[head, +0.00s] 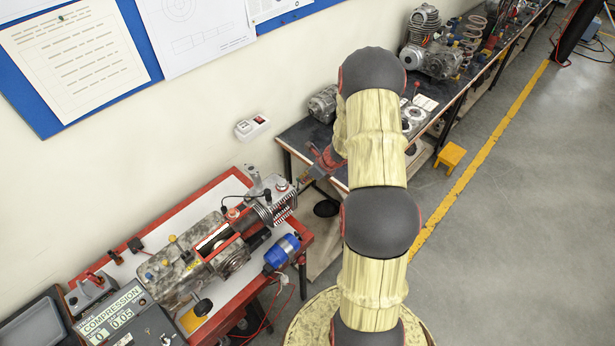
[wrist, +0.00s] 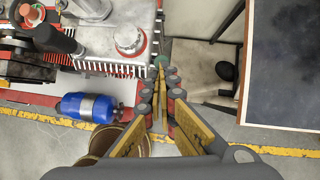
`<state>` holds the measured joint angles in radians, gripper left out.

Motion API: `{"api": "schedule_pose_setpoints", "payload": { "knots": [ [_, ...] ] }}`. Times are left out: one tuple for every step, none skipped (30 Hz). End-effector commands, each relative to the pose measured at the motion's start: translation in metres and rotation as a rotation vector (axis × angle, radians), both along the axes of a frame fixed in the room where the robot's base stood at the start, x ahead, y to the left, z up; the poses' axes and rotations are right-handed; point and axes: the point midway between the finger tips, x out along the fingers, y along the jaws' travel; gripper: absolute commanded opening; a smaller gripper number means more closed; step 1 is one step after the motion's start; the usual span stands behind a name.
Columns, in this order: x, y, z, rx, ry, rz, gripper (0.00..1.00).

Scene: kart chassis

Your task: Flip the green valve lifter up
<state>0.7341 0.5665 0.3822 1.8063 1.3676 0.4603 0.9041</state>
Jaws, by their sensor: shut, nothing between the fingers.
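My gripper (wrist: 160,78) is shut and empty in the wrist view, its fingers meeting in a narrow point. A small green piece (wrist: 162,60), which looks like the green valve lifter, shows just beyond the fingertips. It is partly hidden by them, so its tilt and whether they touch it cannot be told. It lies by the right end of the finned engine cylinder (wrist: 110,68). In the head view the engine (head: 215,245) lies on the red-edged bench, its fins towards the right. The green piece cannot be made out there.
A blue cylinder (head: 283,250) sits at the bench's right edge; it also shows in the wrist view (wrist: 88,107). A compression tester (head: 118,312) stands front left. A dark-topped table (wrist: 287,70) stands right of the gripper, across a floor gap. Open floor (head: 520,240) lies to the right.

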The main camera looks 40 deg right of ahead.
Motion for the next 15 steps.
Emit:
{"api": "schedule_pose_setpoints", "payload": {
  "knots": [
    [0.002, 0.001, 0.002, 0.001, 0.0, 0.001, 0.0],
    [0.003, 0.001, 0.003, 0.001, 0.0, 0.001, 0.0],
    [0.005, 0.001, 0.003, 0.001, 0.0, 0.001, 0.0],
    [0.006, 0.001, 0.003, 0.001, 0.0, 0.001, 0.0],
    [0.008, 0.001, 0.003, 0.001, -0.001, 0.0, 0.0],
    [0.009, 0.001, 0.003, 0.001, -0.001, 0.0, 0.0],
    [0.011, 0.001, 0.004, 0.001, -0.001, 0.0, 0.0],
    [0.012, 0.001, 0.004, 0.001, -0.002, 0.001, 0.0],
    [0.014, 0.002, 0.004, 0.0, -0.002, 0.002, 0.0],
    [0.015, 0.002, 0.004, 0.0, -0.002, 0.002, 0.0],
    [0.016, 0.002, 0.004, 0.0, -0.002, 0.002, 0.0],
    [0.017, 0.002, 0.004, 0.0, -0.002, 0.002, 0.0],
    [0.018, 0.002, 0.005, 0.0, -0.002, 0.002, 0.0],
    [0.019, 0.002, 0.005, 0.0, -0.002, 0.002, 0.0],
    [0.02, 0.002, 0.005, 0.001, -0.002, 0.001, 0.0]
  ]
}}
